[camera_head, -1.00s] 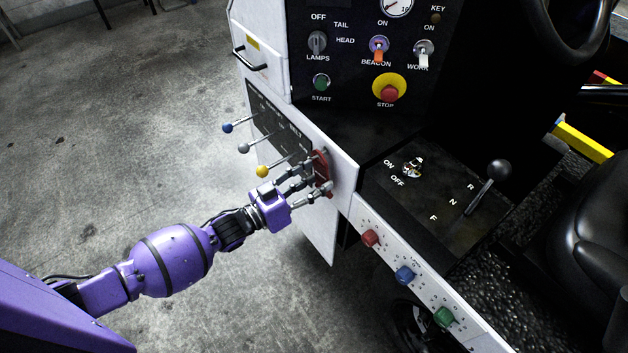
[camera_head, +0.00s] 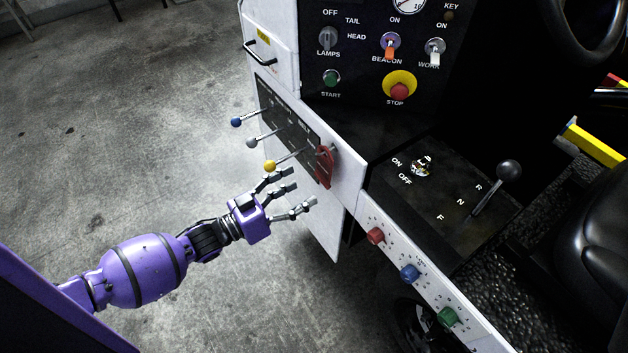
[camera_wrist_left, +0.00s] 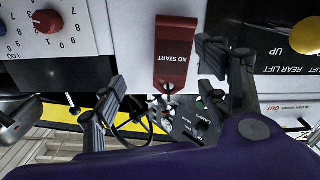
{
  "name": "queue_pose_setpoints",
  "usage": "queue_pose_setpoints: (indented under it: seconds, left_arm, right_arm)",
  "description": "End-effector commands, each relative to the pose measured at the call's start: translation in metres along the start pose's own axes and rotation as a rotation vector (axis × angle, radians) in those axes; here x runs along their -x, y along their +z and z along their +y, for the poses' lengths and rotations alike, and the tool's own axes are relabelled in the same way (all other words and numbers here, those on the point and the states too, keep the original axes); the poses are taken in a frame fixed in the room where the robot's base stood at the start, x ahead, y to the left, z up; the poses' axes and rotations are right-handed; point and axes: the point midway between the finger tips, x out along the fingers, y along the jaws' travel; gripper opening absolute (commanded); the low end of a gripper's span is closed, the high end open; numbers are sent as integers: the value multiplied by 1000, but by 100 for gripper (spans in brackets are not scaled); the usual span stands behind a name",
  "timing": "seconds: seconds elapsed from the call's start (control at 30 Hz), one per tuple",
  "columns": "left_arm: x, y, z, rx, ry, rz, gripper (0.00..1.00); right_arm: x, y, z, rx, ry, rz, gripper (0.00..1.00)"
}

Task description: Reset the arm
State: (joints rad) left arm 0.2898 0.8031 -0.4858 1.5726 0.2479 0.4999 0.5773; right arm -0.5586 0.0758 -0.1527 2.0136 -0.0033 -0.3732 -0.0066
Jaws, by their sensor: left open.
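My left arm is purple, and its left gripper (camera_head: 297,193) is open and empty in the head view. It is just below and left of the red guard (camera_head: 325,167) at the end of the lever panel, apart from it. In the left wrist view the red guard (camera_wrist_left: 172,52), marked "NO START", shows upside down ahead of the spread fingers (camera_wrist_left: 165,90). The yellow-knobbed lever (camera_head: 270,166) is above the fingers. My right gripper is not in view.
Blue (camera_head: 236,122) and grey (camera_head: 251,142) knobbed levers stick out of the side panel. Red (camera_head: 375,235), blue (camera_head: 409,273) and green (camera_head: 447,316) knobs line the lower white edge. The stop button (camera_head: 399,91) is above. Open concrete floor (camera_head: 120,130) lies to the left.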

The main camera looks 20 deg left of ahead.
Motion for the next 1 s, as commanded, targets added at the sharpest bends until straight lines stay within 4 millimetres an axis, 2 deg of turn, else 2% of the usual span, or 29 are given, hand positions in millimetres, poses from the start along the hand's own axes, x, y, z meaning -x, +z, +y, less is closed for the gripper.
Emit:
queue_pose_setpoints:
  seconds: [0.03, 0.1, 0.23, 0.4, 0.63, 0.83, 0.93, 1.0]
  left_arm:
    - [12, 1, 0, 0, -2, -3, 68]
    - [24, 0, 0, 0, -1, -2, 68]
    - [40, 0, 0, 0, 0, 0, 68]
    - [48, 0, 0, -1, 0, 0, 68]
    - [48, 0, 0, -11, -1, -1, 68]
    - [42, 22, -10, -152, -60, -119, 68]
    - [44, 41, -1, -217, -122, -206, 68]
    - [54, 57, 11, -241, -178, -277, 68]
  right_arm:
    - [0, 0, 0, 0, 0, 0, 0]
    - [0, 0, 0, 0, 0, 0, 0]
    - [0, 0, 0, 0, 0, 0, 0]
    - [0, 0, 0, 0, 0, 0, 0]
    - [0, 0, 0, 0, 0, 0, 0]
    - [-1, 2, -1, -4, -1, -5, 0]
    - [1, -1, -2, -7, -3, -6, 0]
    - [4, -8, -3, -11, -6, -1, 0]
